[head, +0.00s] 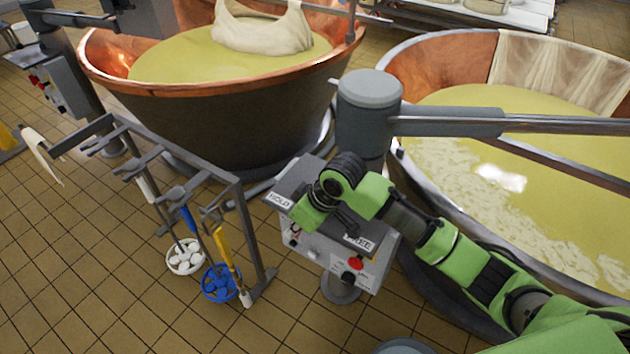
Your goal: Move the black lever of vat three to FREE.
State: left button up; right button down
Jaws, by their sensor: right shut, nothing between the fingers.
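A grey control box (337,262) stands on a post in front of the right-hand copper vat (440,60). Its sloping top has a HOLD label (279,200) at the left and a partly covered FREE label (359,243) at the right. My right gripper (350,225) is shut and empty over the box top, close to the FREE label. My green wrist covers much of the top. I cannot clearly make out the black lever from the dark gripper parts, nor tell whether they touch. No vat number is readable. My left gripper is not in view.
A grey post (369,105) with a horizontal arm (450,122) stands behind the box. A tool rack (245,215) with hanging tools stands to the left. Another copper vat (230,110) is behind it. Tiled floor (110,285) is clear at the lower left.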

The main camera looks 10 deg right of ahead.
jog(key=w+d+r+h, duration=0.1)
jog(key=w+d+r, duration=0.8)
jog(key=w+r, duration=0.3)
jog(key=shift+m, duration=0.3)
jog(key=x, duration=0.2)
jog(key=p+x, duration=0.1)
jog(key=x, duration=0.2)
jog(key=p+x, duration=0.1)
jog(key=x, duration=0.2)
jog(key=shift+s+a, duration=0.25)
jog(key=shift+a, duration=0.05)
jog(key=s+d+f+p, duration=0.1)
jog(key=s+d+p, duration=0.1)
jog(key=shift+f+p, duration=0.25)
jog(key=shift+p, duration=0.05)
jog(key=shift+s+d+f, duration=0.25)
jog(key=shift+s, duration=0.15)
jog(key=shift+w+a, duration=0.1)
